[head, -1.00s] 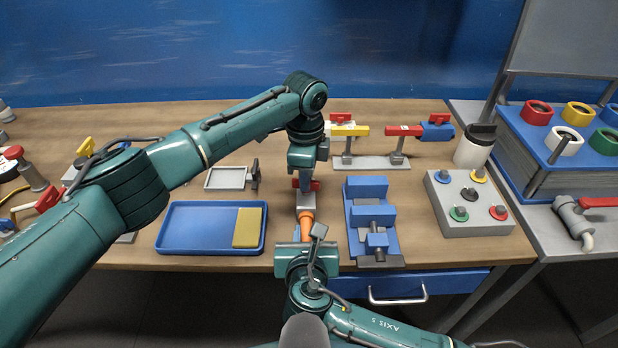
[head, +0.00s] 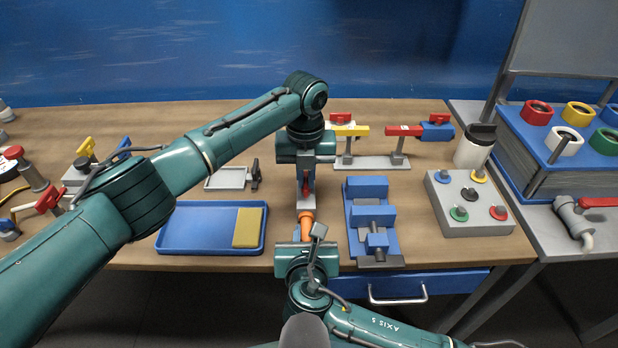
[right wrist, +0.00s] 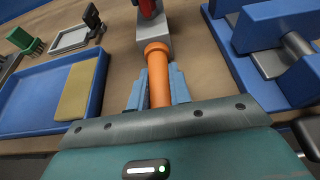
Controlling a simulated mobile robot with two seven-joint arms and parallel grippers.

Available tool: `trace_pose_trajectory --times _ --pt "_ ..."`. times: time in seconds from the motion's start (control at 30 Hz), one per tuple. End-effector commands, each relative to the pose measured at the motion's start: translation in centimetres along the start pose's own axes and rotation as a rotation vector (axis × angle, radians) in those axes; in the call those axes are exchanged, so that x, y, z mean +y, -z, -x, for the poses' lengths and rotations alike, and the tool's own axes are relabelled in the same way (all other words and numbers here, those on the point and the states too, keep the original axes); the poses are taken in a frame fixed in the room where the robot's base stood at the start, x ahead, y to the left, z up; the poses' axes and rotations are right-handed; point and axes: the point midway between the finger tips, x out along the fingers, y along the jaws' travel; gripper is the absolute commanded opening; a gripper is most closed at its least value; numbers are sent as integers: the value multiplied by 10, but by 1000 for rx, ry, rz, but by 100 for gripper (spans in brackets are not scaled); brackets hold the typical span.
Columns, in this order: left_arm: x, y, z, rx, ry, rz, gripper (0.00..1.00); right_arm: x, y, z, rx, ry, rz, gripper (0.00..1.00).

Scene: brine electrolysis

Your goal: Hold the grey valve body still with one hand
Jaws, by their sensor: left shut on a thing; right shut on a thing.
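The grey valve body (head: 306,203) lies on the bench near the middle front; it also shows in the right wrist view (right wrist: 154,36). A red handle (head: 306,187) sits on top of it, lined up with the body. An orange pipe piece (right wrist: 158,75) with a wider collar meets its near end. My right gripper (right wrist: 158,95) is shut on the orange piece, a finger on each side, not on the grey part. My left gripper (head: 305,178) points down from above and is shut on the red handle. Its fingers partly hide the handle and body.
A blue tray (head: 190,245) with a yellow block (head: 248,228) lies to the left. A blue vise (head: 368,188) stands close to the right. A grey button box (head: 470,222) is further right. A stand with coloured valves (head: 372,162) is behind.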

Motion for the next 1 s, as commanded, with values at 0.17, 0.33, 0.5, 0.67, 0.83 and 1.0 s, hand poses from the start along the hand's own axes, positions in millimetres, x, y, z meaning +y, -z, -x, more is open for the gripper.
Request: trace_pose_trajectory --times 0.17,0.33,0.5,0.67,0.83,1.0 --pt "-1 0 1 -1 1 -53 0 0 1 0 1 -1 1 0" --pt "-1 0 1 -1 1 -55 0 0 1 0 1 -1 1 0" --pt "0 0 0 -1 0 -54 19 0 1 0 1 -1 1 0" --pt "0 0 0 -1 0 -53 32 0 1 0 1 -1 1 0" --pt "0 0 0 0 0 -52 34 0 1 0 1 -1 1 0" --pt "0 0 5 -1 1 -51 34 0 1 0 1 -1 1 0"
